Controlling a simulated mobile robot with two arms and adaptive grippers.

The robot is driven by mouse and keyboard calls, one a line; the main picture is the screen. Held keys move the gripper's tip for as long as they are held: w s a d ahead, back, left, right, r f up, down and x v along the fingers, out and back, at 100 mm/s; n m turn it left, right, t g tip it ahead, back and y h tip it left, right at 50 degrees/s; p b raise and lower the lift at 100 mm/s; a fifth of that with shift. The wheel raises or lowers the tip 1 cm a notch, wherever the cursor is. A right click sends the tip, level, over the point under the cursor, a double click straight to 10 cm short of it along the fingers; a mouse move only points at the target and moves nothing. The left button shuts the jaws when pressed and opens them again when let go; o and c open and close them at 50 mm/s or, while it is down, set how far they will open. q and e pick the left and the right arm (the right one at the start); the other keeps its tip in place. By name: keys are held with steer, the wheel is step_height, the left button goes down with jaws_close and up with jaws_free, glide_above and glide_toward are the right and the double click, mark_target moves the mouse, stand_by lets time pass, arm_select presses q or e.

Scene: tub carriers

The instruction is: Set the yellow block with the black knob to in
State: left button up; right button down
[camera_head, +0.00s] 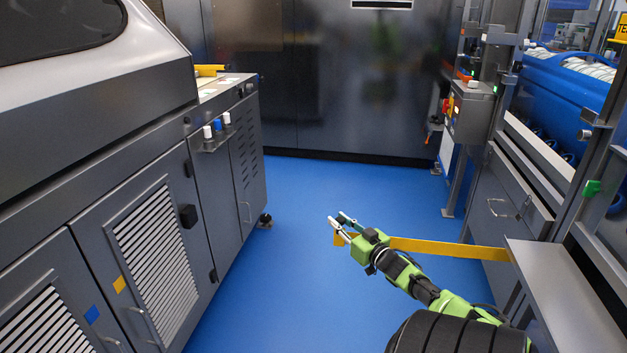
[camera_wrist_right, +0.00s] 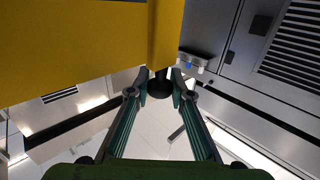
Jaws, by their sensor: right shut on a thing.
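A long yellow bar (camera_head: 450,249) reaches from the rack at the right across the blue floor and passes behind my right wrist. Its bent left end shows beside the fingers. In the right wrist view the yellow block (camera_wrist_right: 80,45) is large and close at the upper left, with a black knob (camera_wrist_right: 160,86) at its lower edge. My right gripper (camera_head: 342,222) is shut on the black knob; its fingertips (camera_wrist_right: 160,92) lie on either side of it. My left gripper is not in view.
A grey cabinet (camera_head: 225,160) with vents and handles stands on the left. A yellow piece (camera_head: 209,70) lies on its top. A metal rack with a grey shelf (camera_head: 560,290) and a control box (camera_head: 468,112) stands at the right.

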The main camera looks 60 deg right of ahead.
arm_select(q)
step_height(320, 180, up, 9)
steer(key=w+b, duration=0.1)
steer(key=b, duration=0.1)
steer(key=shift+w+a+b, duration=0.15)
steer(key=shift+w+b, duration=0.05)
steer(key=shift+b, duration=0.15)
arm_select(e)
steer(key=s+d, duration=0.4)
steer(key=s, duration=0.7)
steer(key=s+d, duration=0.5)
steer(key=s, duration=0.7)
steer(key=shift+d, duration=0.15)
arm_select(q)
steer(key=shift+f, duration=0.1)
arm_select(e)
steer(key=shift+f, duration=0.1)
steer(key=c, duration=2.1)
jaws_free()
step_height(320, 180, up, 10)
